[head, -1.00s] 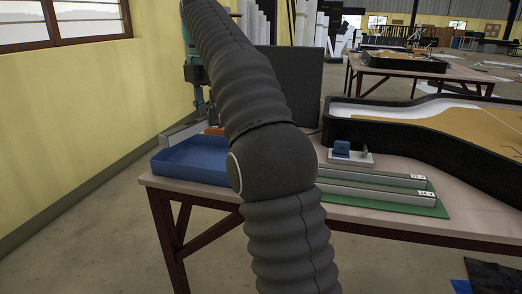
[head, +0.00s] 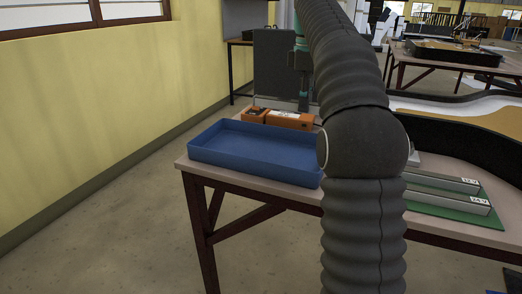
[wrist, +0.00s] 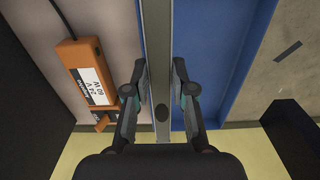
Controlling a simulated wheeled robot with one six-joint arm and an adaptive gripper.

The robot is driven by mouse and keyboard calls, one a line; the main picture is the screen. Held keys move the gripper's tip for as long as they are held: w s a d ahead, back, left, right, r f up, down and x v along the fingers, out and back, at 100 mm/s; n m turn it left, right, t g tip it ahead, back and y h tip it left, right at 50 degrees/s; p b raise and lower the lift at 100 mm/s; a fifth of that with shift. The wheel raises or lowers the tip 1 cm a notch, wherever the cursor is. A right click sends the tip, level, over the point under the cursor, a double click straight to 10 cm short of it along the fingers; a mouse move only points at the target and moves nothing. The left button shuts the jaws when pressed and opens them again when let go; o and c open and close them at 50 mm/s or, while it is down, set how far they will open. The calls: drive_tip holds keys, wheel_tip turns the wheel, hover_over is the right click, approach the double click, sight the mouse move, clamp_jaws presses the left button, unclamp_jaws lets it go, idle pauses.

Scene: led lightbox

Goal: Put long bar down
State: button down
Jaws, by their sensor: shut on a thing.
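A long grey metal bar (wrist: 158,25) runs up the middle of the wrist view, between the two fingers of my gripper (wrist: 159,70). My gripper is shut on it. In that view the bar passes along the edge of the blue tray (wrist: 203,70); I cannot tell its height above it. The blue tray (head: 250,172) sits at the table's left end in the head view and looks empty where visible. My arm hides its right end. The held bar is mostly hidden behind my arm in the head view.
An orange power unit (head: 291,120) with a white label lies behind the tray; it also shows in the wrist view (wrist: 88,72). Two grey bars (head: 440,181) lie on a green mat (head: 482,222) at right. A black-walled curved tray (head: 460,140) stands behind them.

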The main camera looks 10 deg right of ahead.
drive_tip(key=b, duration=0.1)
hover_over(261, 154)
drive_tip(key=f, duration=0.6)
drive_tip(key=shift+d+f, duration=0.2)
drive_tip(key=shift+f, duration=0.05)
drive_tip(key=shift+w+a+f+b, duration=0.1)
drive_tip(key=shift+f+b, duration=0.4)
drive_tip(key=shift+f, duration=1.55)
drive_tip(key=c, duration=1)
unclamp_jaws()
drive_tip(key=shift+f, duration=0.15)
wheel_tip(261, 154, up, 12)
drive_tip(key=shift+r+p, duration=0.15)
drive_tip(key=shift+p, duration=0.85)
